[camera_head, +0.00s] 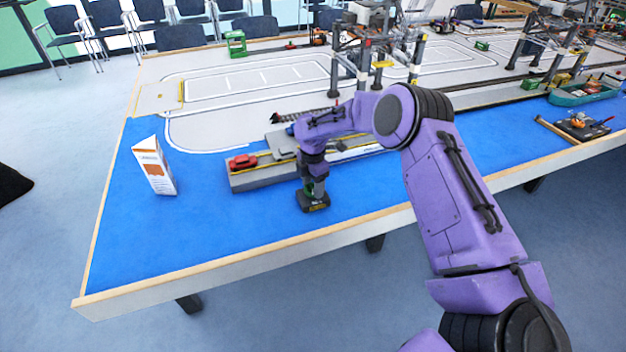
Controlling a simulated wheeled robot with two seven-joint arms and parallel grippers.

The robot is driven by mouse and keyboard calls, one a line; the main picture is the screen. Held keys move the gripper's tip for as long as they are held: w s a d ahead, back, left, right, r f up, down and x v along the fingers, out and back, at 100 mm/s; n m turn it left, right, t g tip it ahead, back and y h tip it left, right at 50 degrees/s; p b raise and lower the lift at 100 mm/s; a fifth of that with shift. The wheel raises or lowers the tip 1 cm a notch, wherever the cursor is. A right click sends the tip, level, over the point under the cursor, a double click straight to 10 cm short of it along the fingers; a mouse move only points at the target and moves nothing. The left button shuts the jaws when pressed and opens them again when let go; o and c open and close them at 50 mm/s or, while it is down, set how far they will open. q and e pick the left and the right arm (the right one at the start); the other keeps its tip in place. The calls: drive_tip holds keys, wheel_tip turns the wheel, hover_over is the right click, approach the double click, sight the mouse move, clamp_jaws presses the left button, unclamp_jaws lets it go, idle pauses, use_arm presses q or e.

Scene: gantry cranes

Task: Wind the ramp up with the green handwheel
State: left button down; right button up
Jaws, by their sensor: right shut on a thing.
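My right gripper (314,178) points down in front of the grey quay, over a small dark winch box (313,203). It is shut on the green handwheel (320,188), of which only a little green shows between the fingers and the box. The gripper hides the rest of the wheel. A grey plate (279,142) that looks like the ramp lies behind the quay, left of my wrist; its tilt is hard to tell, and my arm covers part of this area. My left gripper is not in view.
A red toy car (243,162) sits on the left end of the grey quay (250,181). A white and orange carton (154,167) stands on the blue mat to the left. Gantry cranes (350,60) stand behind my arm. The front left mat is clear.

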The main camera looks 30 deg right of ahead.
drive_tip(key=m+p, duration=0.2)
drive_tip(key=m, duration=0.2)
drive_tip(key=shift+r+m, duration=0.1)
drive_tip(key=shift+m, duration=0.2)
drive_tip(key=m+p, duration=0.1)
drive_tip(key=m, duration=0.3)
drive_tip(key=shift+m, duration=0.3)
drive_tip(key=m+p, duration=0.1)
drive_tip(key=m, duration=0.3)
drive_tip(key=shift+m, duration=0.3)
drive_tip(key=m, duration=0.5)
drive_tip(key=shift+p, duration=0.35)
drive_tip(key=m, duration=1.1)
drive_tip(key=shift+p, duration=0.3)
drive_tip(key=m, duration=0.5)
drive_tip(key=shift+w+m, duration=0.1)
drive_tip(key=shift+m, duration=2.5)
drive_tip(key=shift+d, duration=0.1)
